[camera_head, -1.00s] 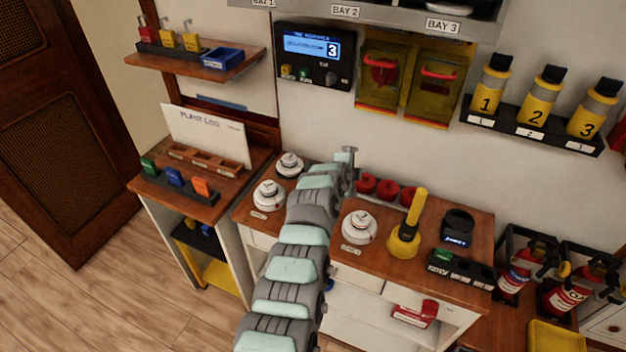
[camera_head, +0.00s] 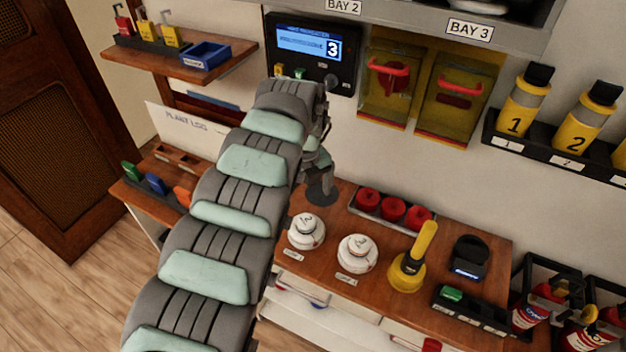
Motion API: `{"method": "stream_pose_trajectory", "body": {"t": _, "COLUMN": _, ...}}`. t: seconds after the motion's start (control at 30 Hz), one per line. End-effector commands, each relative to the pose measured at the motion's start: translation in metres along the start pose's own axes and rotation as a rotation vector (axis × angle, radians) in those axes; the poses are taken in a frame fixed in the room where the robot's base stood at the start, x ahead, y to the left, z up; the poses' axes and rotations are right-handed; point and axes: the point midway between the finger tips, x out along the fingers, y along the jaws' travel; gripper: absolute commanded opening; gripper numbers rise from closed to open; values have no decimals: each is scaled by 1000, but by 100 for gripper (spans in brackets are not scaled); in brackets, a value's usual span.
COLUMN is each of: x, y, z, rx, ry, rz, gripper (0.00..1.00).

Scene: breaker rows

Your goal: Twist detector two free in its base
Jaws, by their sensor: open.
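Two white round detectors stand on the wooden bench top. One detector (camera_head: 306,231) is just right of my arm, with a mark on top that looks like a 2. The other detector (camera_head: 358,253) is to its right, by the yellow tool; its mark is too small to read surely. Each has a small label in front. My gripper (camera_head: 321,190) points down behind the left of these detectors, near a dark round patch on the bench. It appears open and empty, apart from both detectors. My arm covers the bench's left part, so anything there is hidden.
A tray of red domes (camera_head: 392,210) lies behind the detectors. A yellow tool with an upright handle (camera_head: 408,270) and a black holder (camera_head: 468,258) stand to the right. A wall display (camera_head: 312,46) and yellow boxes (camera_head: 388,82) are above the bench.

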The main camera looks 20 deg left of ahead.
Motion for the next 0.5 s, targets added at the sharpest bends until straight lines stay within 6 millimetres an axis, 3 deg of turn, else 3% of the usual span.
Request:
{"method": "stream_pose_trajectory", "body": {"t": 0.17, "x": 17, "y": 1, "z": -1, "rx": -2, "ry": 5, "rz": 2, "gripper": 100}}
{"method": "stream_pose_trajectory", "body": {"t": 0.5, "x": 79, "y": 0, "z": -2, "rx": -2, "ry": 6, "rz": -1, "gripper": 100}}
